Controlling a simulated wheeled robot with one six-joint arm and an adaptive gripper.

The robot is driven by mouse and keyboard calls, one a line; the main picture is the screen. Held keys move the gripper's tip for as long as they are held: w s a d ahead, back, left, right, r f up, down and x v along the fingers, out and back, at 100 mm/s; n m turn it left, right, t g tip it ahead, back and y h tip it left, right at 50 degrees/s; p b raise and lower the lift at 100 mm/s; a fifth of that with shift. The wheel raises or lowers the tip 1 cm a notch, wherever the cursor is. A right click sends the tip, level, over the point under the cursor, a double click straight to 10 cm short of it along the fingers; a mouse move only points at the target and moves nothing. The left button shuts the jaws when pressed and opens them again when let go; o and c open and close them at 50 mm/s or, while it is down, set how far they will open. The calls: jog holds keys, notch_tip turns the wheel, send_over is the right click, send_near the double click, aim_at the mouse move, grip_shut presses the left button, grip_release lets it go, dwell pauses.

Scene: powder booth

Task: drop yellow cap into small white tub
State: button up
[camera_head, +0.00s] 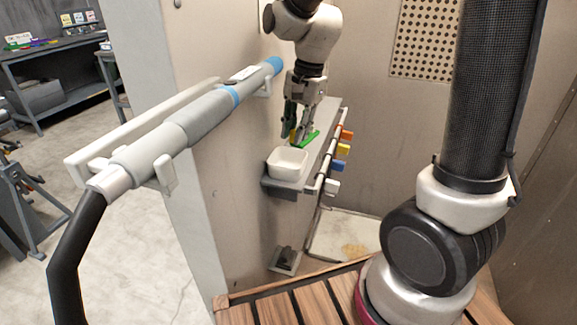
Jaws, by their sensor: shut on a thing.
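The small white tub (287,163) stands upright on the near end of a grey wall shelf. Its inside looks empty from here. My gripper (298,135) points down over the shelf, just behind the tub and a little to its right. A small bit of the yellow cap (292,134) shows at the fingertips, and the gripper is shut on it. The fingers hide most of the cap. I cannot tell whether the cap is clear of the shelf.
A bright green item (310,139) lies beside the fingertips on the shelf (270,183). A rail with orange, yellow, blue and white pieces (343,150) runs along the shelf's right side. A grey and blue tube-shaped tool (190,122) hangs on the wall's near left.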

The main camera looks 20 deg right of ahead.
jog(key=o, duration=0.7)
jog(key=shift+o, duration=0.2)
notch_tip(320, 180, up, 12)
jog(key=d, duration=0.2)
jog(key=shift+s, duration=0.3)
jog(key=shift+f, duration=0.1)
